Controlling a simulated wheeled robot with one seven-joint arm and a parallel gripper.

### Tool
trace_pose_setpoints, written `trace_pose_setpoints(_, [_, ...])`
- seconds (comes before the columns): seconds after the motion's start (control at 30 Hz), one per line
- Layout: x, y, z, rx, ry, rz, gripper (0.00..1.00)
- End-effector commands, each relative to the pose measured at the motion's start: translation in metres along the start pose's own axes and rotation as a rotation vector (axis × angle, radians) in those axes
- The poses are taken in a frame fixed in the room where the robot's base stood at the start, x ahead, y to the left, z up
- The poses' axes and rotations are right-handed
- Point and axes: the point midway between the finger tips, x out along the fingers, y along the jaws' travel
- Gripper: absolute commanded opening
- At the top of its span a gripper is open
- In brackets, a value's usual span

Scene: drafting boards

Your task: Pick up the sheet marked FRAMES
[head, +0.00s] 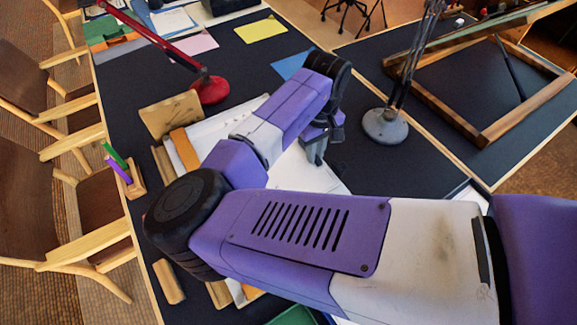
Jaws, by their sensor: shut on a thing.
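My gripper (316,158) points down at the middle of the dark table, with its fingertips at a white sheet (312,177). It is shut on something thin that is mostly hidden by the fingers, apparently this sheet. My arm covers much of the sheet, and no marking can be read on it. A yellow sheet (260,30), a pink sheet (194,42) and a blue sheet (290,66) lie flat farther back. No word FRAMES can be read on any of them from here.
A red lamp (210,90) stands left of my arm and a grey lamp (385,126) right of it. A wooden frame (520,110) lies on the right board. Wooden blocks (170,114) and a pen holder (134,184) line the left. Chairs (60,150) stand along the left edge.

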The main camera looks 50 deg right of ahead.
Motion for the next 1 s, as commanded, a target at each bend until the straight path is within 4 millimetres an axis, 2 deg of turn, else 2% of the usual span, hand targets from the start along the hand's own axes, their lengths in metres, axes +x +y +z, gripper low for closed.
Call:
trace_pose_setpoints(0.57, [-0.011, 0.000, 0.000, -0.001, 0.000, 0.000, 0.00])
trace_pose_setpoints(1.0, [-0.039, -0.004, 0.000, -0.001, 0.000, 0.000, 0.00])
